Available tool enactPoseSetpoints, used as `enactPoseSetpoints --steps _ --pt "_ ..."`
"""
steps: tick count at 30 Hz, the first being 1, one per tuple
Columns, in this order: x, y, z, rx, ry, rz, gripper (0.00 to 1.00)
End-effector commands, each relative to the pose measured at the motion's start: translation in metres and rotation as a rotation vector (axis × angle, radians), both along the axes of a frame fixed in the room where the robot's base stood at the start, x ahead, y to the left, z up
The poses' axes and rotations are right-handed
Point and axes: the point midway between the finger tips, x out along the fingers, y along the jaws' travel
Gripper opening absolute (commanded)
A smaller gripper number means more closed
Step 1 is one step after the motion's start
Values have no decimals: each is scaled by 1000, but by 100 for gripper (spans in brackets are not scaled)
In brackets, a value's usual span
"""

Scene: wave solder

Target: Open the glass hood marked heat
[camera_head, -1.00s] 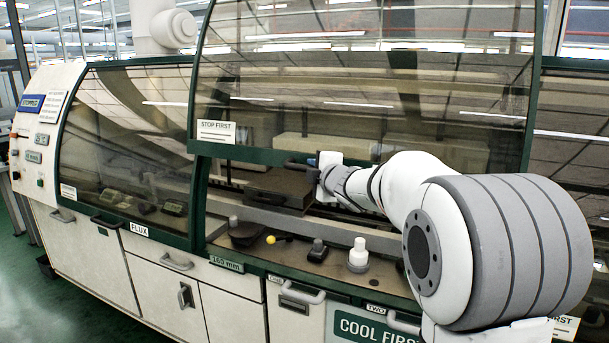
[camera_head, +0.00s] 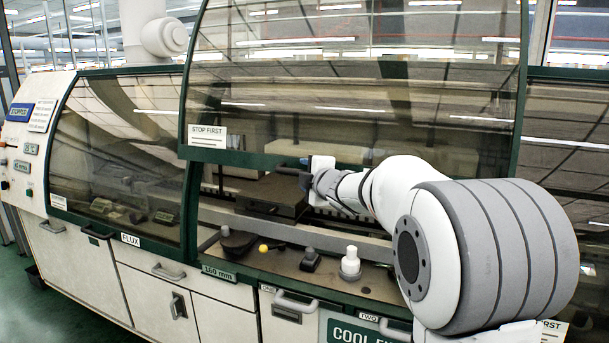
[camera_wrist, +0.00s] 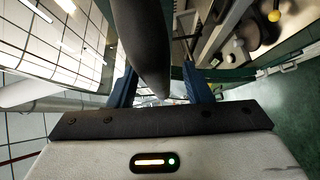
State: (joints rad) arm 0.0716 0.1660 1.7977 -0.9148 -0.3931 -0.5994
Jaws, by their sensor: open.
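The middle glass hood (camera_head: 350,85) stands raised, with an open gap below its green lower rail (camera_head: 235,156). It carries a "STOP FIRST" plate (camera_head: 207,136); I cannot see the word heat on it. A dark bar handle (camera_head: 286,160) is at the rail, partly hidden by my gripper (camera_head: 308,170). In the wrist view the dark handle (camera_wrist: 145,40) runs between the two blue fingers of my gripper (camera_wrist: 160,88). The fingers stand apart, on either side of the bar. I cannot tell whether they touch it.
The left hood (camera_head: 120,150), over the "FLUX" label (camera_head: 131,239), is down. Under the raised hood are a dark box (camera_head: 272,195), a yellow ball (camera_head: 263,248) and a white bottle (camera_head: 350,262) on the ledge. Drawer handles (camera_head: 295,302) stick out along the front. Green floor is clear at left.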

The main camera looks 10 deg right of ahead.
Motion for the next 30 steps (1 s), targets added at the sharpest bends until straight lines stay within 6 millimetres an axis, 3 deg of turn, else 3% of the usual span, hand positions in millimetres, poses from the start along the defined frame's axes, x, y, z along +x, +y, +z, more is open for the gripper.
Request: enactPoseSetpoints --steps 7,15,21,30 --pt "-9 -2 1 1 0 0 45" --pt "-50 -13 7 -1 -2 -1 45" --pt "-71 -17 10 0 -1 -1 45" --pt "-75 -18 10 0 0 0 45"
